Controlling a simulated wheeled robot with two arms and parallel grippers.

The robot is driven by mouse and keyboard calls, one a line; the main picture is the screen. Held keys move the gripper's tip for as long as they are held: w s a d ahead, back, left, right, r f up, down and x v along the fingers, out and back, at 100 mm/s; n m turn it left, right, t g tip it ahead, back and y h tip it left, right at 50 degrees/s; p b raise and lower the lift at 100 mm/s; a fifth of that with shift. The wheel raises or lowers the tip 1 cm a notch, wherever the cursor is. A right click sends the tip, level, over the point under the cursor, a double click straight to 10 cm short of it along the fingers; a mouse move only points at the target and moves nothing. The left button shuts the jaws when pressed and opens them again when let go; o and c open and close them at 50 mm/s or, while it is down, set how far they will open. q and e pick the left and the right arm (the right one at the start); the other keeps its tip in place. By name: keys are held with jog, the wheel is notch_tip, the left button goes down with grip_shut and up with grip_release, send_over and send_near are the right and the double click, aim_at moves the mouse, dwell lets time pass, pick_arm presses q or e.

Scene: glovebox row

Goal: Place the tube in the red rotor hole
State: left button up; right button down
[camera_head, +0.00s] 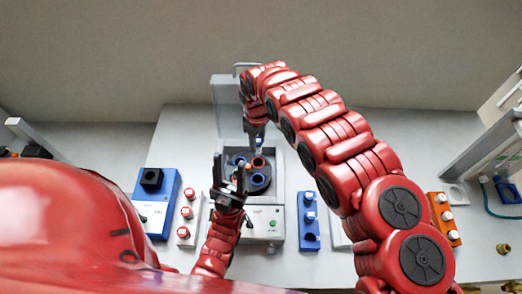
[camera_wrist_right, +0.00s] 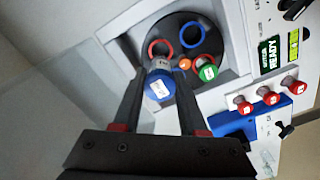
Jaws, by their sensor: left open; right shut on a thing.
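The tube (camera_wrist_right: 160,86) has a blue cap with a white label. My right gripper (camera_wrist_right: 161,76) is shut on it, with a finger on each side. The red rotor hole (camera_wrist_right: 160,47) is a red ring in the dark rotor (camera_wrist_right: 178,22); it looks empty, and the tube overlaps its near edge in the wrist view. Whether the tube touches the rotor cannot be told. In the head view my right gripper (camera_head: 256,133) is over the back of the rotor (camera_head: 262,184). My left gripper (camera_head: 229,166) is open and empty, in front of the rotor's left side.
The centrifuge lid (camera_head: 226,92) stands open behind.

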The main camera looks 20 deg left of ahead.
notch_tip(320, 180, down, 9)
jog(key=b, duration=0.4)
jog(key=shift+f, duration=0.15)
jog(key=c, duration=0.7)
grip_release()
jog(key=shift+c, duration=0.2)
